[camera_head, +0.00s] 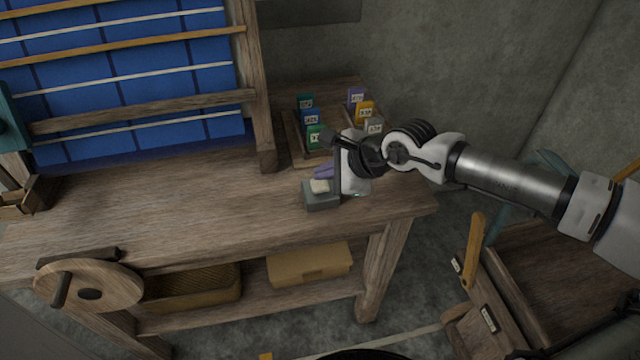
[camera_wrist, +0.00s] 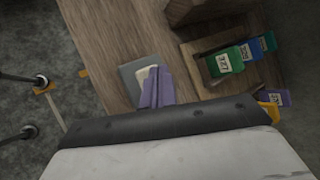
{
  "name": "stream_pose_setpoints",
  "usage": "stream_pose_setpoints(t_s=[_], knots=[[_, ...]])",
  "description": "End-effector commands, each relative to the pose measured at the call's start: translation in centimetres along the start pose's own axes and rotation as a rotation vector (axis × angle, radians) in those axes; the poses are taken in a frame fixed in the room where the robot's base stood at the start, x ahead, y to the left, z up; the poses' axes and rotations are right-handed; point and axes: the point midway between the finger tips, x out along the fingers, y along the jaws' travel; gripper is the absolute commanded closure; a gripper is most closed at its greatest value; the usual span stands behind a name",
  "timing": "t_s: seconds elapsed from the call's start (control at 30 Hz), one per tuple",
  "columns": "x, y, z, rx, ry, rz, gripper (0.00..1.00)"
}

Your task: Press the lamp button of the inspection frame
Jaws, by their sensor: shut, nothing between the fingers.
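A small grey box (camera_head: 322,200) with a cream top piece (camera_head: 319,186) sits near the right end of the wooden bench; I take the cream piece to be the lamp button. My gripper (camera_head: 322,172) has purple fingers, shut and empty, right by the cream piece. In the wrist view the fingers (camera_wrist: 154,80) overlap the right side of the cream piece (camera_wrist: 142,76) and cover part of the grey box (camera_wrist: 128,74). I cannot tell whether they touch it. The tall wooden frame with blue cloth (camera_head: 130,85) stands at the left.
A wooden tray (camera_head: 303,152) with several coloured labelled tags lies behind my gripper, close to my wrist. The frame's post (camera_head: 262,100) rises to its left. The bench top (camera_head: 200,195) left of the grey box is clear. A wooden handwheel (camera_head: 110,285) is at the front left.

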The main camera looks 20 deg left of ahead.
Motion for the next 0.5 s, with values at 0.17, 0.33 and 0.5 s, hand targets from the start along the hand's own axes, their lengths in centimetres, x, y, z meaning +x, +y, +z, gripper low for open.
stream_pose_setpoints(t_s=[0.17, 0.33, 0.5], knots=[[0.00, 0.00, 0.00, 0.000, 0.000, 0.000, 1.00], [0.03, 0.02, -0.02, 0.000, 0.000, 0.000, 1.00], [0.32, 0.23, -0.24, 0.000, 0.000, 0.000, 1.00]])
